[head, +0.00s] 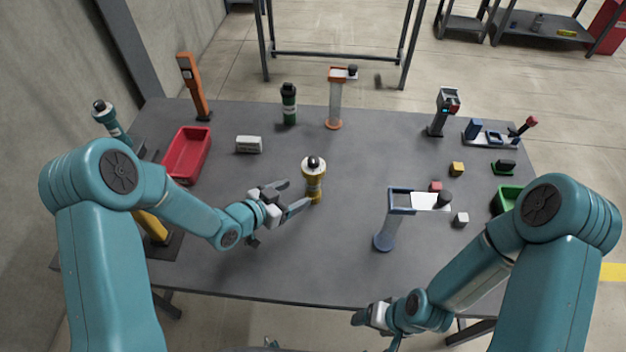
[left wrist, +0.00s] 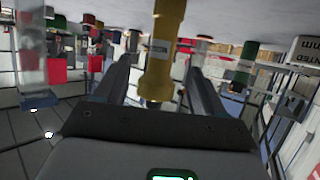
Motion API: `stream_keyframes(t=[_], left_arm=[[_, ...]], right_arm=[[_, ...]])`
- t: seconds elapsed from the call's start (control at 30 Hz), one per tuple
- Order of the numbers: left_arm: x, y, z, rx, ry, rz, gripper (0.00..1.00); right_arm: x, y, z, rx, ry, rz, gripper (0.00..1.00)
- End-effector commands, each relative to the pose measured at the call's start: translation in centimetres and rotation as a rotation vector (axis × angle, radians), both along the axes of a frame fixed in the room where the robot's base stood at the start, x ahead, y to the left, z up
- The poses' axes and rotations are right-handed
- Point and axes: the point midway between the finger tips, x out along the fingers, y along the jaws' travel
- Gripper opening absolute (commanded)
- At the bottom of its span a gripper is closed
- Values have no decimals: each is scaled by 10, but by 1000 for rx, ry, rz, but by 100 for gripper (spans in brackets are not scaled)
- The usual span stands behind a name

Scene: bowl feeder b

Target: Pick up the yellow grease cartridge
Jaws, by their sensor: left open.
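The yellow grease cartridge (head: 314,183) stands upright near the middle of the grey table, with a pale, dark-topped upper end. My left gripper (head: 297,195) is open, just left of the cartridge, its fingers pointing at it. In the left wrist view the yellow cartridge (left wrist: 161,50) shows between and beyond the two open fingers (left wrist: 158,75); I cannot tell whether it touches either one. My right gripper (head: 365,317) is low at the table's front edge, away from the cartridge; its jaw state is unclear.
A blue-framed stand (head: 386,225) stands right of the cartridge. Behind are a green cartridge (head: 289,105) and an orange stand (head: 335,105). Small cubes lie at right. The front middle table is clear.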

Motion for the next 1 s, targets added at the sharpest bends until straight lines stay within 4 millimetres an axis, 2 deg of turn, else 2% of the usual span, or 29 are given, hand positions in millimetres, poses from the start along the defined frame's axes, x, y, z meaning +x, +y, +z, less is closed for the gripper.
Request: stream_keyframes(t=[0.1, 0.37, 0.5, 0.63, 0.9, 0.93, 1.0], left_arm=[[16, -15, -10, 0, -1, -4, 70], [35, -27, -16, 0, 0, -1, 70], [56, -37, -22, 0, -1, -1, 70], [69, -46, -30, -1, -1, 0, 70], [72, -49, -31, -1, 1, 0, 70], [72, -49, -31, -1, 1, 0, 63], [72, -49, -31, -1, 1, 0, 40]], right_arm=[[0, 0, -5, 0, 0, 0, 74], [0, 0, -4, 0, 0, 0, 74], [0, 0, -1, 0, 0, 0, 74], [0, 0, -6, 0, 0, 0, 74], [0, 0, -5, 0, 0, 0, 74], [0, 0, -5, 0, 0, 0, 74], [0, 0, -5, 0, 0, 0, 74]])
